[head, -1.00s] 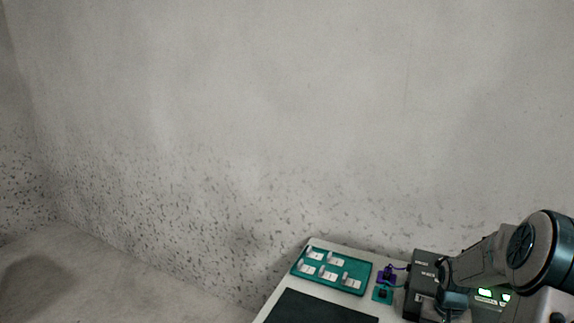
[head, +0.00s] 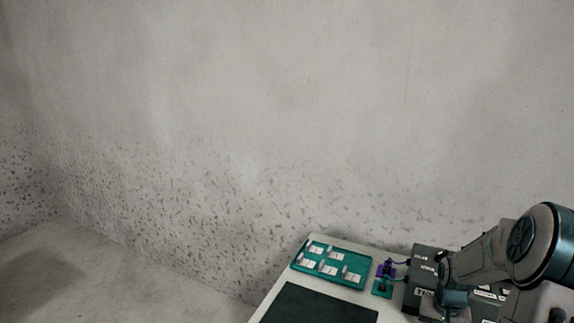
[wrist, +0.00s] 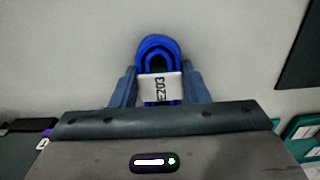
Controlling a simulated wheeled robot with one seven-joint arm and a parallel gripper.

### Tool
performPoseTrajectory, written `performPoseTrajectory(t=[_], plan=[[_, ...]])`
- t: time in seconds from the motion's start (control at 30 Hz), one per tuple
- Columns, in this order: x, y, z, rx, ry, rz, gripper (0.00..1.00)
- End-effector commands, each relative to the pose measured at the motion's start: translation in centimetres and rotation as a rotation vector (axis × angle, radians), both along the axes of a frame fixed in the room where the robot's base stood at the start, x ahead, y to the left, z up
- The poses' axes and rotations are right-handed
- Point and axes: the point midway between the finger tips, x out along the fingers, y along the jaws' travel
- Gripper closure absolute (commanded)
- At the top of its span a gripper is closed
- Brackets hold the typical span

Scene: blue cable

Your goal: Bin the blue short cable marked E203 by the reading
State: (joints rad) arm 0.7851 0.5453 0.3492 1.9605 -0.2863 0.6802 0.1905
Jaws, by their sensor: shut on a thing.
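In the wrist view a coiled blue cable (wrist: 157,48) carries a white tag (wrist: 160,88) that reads E203, turned on its side. My gripper (wrist: 161,84) is shut on it, with a finger on each side of the tag. The blue loop sticks out beyond the fingertips, over a pale surface. In the head view my arm covers the right side of the bench, and I cannot make out the cable there. No bin can be made out in either view.
A grey tester box (head: 425,267) stands beside my arm. Left of it are a purple socket block (head: 386,268) and a teal one (head: 381,289). A teal tray (head: 344,263) holds several white-tagged pieces. A dark mat (head: 310,307) lies in front.

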Motion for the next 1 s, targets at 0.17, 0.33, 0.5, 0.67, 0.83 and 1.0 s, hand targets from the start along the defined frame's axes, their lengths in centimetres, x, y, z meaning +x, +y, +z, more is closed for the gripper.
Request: performPoseTrajectory(t=[0.17,0.33,0.5,0.67,0.83,1.0], plan=[[-0.9,0.4,-0.1,0.003,0.005,0.000,0.82],[-1.4,0.7,-0.1,0.002,0.004,-0.001,0.82],[-2.0,1.0,-0.1,0.002,0.005,-0.001,0.82],[-2.6,1.2,-0.1,0.002,0.004,-0.001,0.82],[-3.1,1.4,-0.1,0.001,0.003,-0.001,0.82],[-3.2,1.5,-0.1,0.001,0.003,-0.001,0.82]])
